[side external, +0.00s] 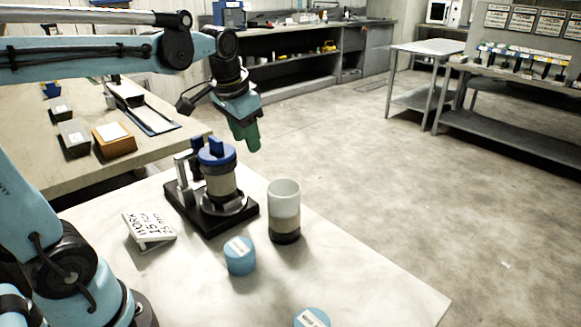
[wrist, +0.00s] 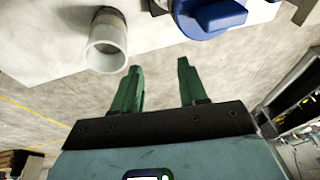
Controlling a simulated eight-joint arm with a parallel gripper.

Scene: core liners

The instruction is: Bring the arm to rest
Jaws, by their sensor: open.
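My gripper (side external: 247,136) hangs in the air above and behind the clamp stand, fingers pointing down. In the wrist view its two green fingers (wrist: 158,88) are spread apart with nothing between them. The black-based stand (side external: 211,208) holds a core cylinder (side external: 221,183) with a blue cap (side external: 216,153) on it. The blue cap also shows at the top of the wrist view (wrist: 207,18). A clear liner tube (side external: 284,200) stands upright to the right of the stand, with dark material at its bottom; its open mouth shows in the wrist view (wrist: 105,48).
A blue labelled cap (side external: 240,256) and another (side external: 312,318) lie on the white table (side external: 375,285). A small white sign (side external: 149,230) stands left of them. A side bench (side external: 35,150) holds several boxes and trays. The table's right part is clear.

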